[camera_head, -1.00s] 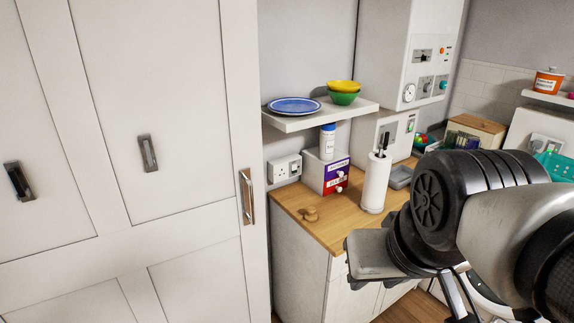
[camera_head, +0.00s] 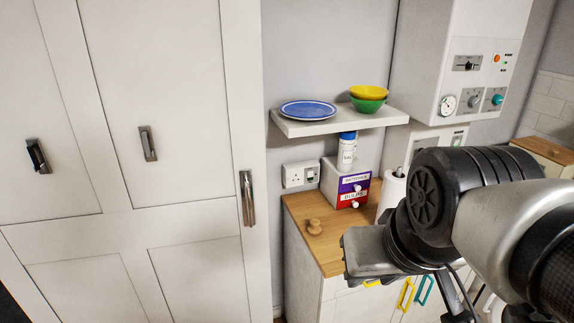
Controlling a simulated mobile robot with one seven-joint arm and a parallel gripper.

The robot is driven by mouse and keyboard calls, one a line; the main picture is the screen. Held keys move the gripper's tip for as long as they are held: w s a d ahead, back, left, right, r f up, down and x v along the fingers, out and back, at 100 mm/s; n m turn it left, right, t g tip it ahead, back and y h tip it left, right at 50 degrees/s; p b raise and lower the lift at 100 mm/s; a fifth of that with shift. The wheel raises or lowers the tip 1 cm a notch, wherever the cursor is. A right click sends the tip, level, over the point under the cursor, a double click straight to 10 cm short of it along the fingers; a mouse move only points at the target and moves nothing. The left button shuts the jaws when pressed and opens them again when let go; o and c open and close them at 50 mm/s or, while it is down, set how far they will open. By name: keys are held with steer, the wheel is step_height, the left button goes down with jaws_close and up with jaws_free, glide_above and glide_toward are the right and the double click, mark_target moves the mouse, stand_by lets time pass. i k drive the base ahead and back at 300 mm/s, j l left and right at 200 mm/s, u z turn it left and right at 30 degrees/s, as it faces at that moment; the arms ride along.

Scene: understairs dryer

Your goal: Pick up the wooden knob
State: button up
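The wooden knob (camera_head: 314,226) is a small light-brown piece lying on the wooden worktop (camera_head: 326,251), near its left front part. It stands clear of the drawer box behind it. My arm comes in from the right, and its wrist covers the right part of the worktop. My gripper's fingers are not visible; only the grey housing at the end of the arm shows, to the right of the knob and apart from it in the picture.
A shelf (camera_head: 345,123) with a blue plate (camera_head: 307,110) and stacked yellow and green bowls (camera_head: 368,106) overhangs the worktop. A small drawer box (camera_head: 332,184) with a white bottle (camera_head: 347,151) stands behind the knob. A tall white cupboard (camera_head: 180,177) bounds the left.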

mark_target(315, 228)
steer(key=i+l+u, duration=0.25)
steer(key=l, duration=0.15)
steer(key=l+u, duration=0.2)
steer(key=l, duration=0.15)
steer(key=i+l+u, duration=0.25)
steer(key=l, duration=0.2)
steer(key=l+u, duration=0.2)
steer(key=l, duration=0.2)
steer(key=k, duration=0.05)
